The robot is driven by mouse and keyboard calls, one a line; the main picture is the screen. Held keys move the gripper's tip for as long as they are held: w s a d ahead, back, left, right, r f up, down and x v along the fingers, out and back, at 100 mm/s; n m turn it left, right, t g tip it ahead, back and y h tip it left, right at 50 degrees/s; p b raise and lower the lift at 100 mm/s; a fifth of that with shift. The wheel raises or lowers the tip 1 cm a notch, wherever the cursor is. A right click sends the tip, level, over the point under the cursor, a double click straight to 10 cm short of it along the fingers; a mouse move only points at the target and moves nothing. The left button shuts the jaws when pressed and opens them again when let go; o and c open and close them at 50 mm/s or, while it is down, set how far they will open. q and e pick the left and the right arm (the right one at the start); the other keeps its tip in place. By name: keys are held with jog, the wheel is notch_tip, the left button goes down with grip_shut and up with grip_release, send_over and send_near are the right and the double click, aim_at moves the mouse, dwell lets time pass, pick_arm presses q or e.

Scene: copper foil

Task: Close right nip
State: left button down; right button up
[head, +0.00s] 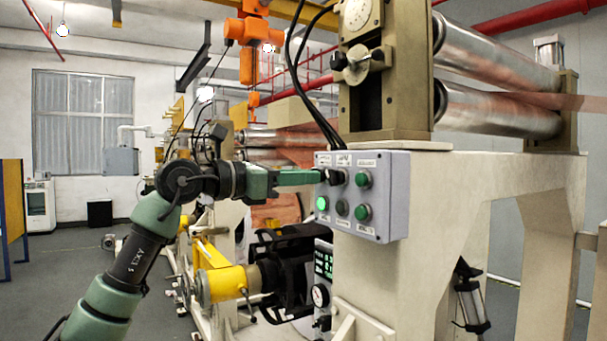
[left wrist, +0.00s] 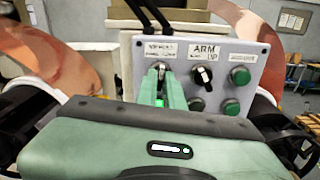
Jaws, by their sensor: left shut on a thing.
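A grey control box (head: 397,196) is fixed to the machine's cream frame; it also shows in the wrist view (left wrist: 262,48). My left gripper (head: 318,177) reaches it from the left. In the wrist view its green fingers (left wrist: 160,80) are shut on the upper-left selector knob (left wrist: 160,68), mostly hidden between them. The label above that knob is too small to read surely. Beside it is a black selector knob (left wrist: 203,77) labelled ARM UP. A lower-left button (head: 322,203) glows green. Two steel rollers, upper (head: 495,52) and lower (head: 497,110), stand apart at right. My right gripper is not in view.
Copper foil (head: 575,102) runs at the rollers' right end. Black cables (head: 292,80) drop to the box's top. Open floor (head: 75,285) lies at left.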

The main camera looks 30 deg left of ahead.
pick_arm(q)
jog(key=shift+n+p, duration=0.65)
jog(key=shift+n, duration=3.05)
jog(key=c, duration=1.5)
grip_release()
jog(key=shift+c, duration=0.2)
